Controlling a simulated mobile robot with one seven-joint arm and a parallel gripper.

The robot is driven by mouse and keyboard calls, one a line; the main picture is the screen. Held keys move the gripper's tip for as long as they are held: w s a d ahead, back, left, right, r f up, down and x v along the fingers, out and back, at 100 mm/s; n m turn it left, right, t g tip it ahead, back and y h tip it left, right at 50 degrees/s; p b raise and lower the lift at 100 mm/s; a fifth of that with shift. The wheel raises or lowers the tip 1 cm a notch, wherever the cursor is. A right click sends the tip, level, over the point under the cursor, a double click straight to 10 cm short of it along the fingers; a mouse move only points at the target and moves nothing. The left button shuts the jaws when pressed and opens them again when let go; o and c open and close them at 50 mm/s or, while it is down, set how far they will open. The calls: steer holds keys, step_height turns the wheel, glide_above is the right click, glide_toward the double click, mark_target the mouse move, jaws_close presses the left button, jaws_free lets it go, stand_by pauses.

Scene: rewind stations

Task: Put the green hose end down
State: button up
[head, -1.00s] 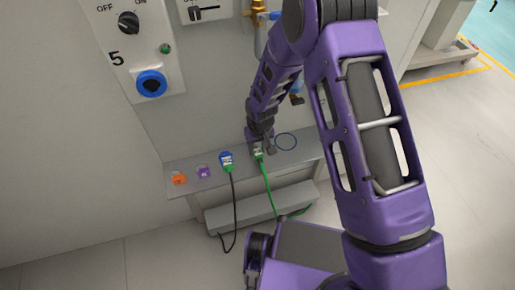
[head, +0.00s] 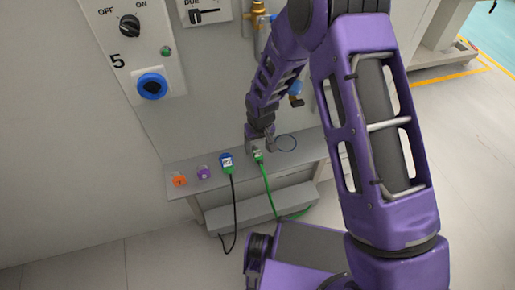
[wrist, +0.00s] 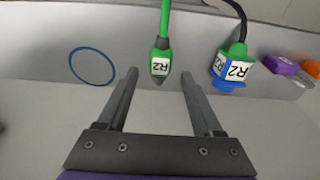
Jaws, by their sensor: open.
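The green hose end (wrist: 160,62) has a white R2 label and lies on the grey shelf (head: 313,145), its green hose (head: 268,187) hanging over the front edge. It also shows in the head view (head: 258,155). My gripper (wrist: 158,75) is open, with one finger on each side of the hose end and a visible gap to both. In the head view my gripper (head: 259,146) is just behind the hose end, low over the shelf.
A blue-and-green R2 connector (head: 227,162) with a black cable stands to the left. Purple (head: 204,172) and orange (head: 179,180) pieces sit farther left. A blue ring (head: 286,143) is marked right of my gripper. The wall panel (head: 135,45) rises behind.

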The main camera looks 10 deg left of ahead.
mark_target(259, 157)
step_height(259, 157, up, 10)
steer(key=s+p, duration=0.1)
steer(key=shift+d+f, duration=0.25)
steer(key=shift+d, duration=0.15)
steer(key=shift+s, duration=0.1)
